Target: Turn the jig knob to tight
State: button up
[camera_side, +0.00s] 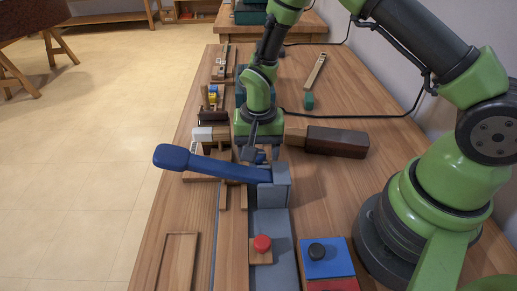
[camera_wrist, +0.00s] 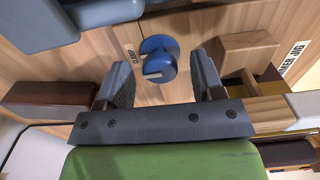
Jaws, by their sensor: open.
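The jig knob is a round blue knob with a pale mark on its face; it shows in the wrist view (camera_wrist: 158,57) near the top middle, on a wooden board. In the side view only a bit of blue (camera_side: 261,156) shows below the gripper, mostly hidden. My gripper (camera_wrist: 161,64) is open, with one dark finger left of the knob and one right of it. Clear space shows between knob and fingers in this view; how far off it is in depth I cannot tell. In the side view my gripper (camera_side: 255,149) points down over the bench.
A long blue lever (camera_side: 210,166) on a grey mount stands just in front of the gripper. A dark brown block (camera_side: 337,142) lies to the right. Wooden blocks (camera_wrist: 247,50) flank the right finger.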

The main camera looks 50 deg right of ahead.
notch_tip(320, 180, up, 10)
dwell(0.5)
notch_tip(320, 180, up, 13)
jog(key=n+t+y, duration=0.1)
jog(key=n+t, duration=0.1)
jog(key=t, duration=0.1)
send_over(259, 153)
jog(key=s, duration=0.6)
jog(key=s+r+n+t+y, duration=0.1)
jog(key=s+r+n+t, duration=0.2)
jog(key=s, duration=0.8)
notch_tip(259, 153, up, 2)
jog(key=shift+s+d+t, duration=0.2)
jog(key=shift+d+t, duration=0.05)
jog(key=shift+t, duration=0.35)
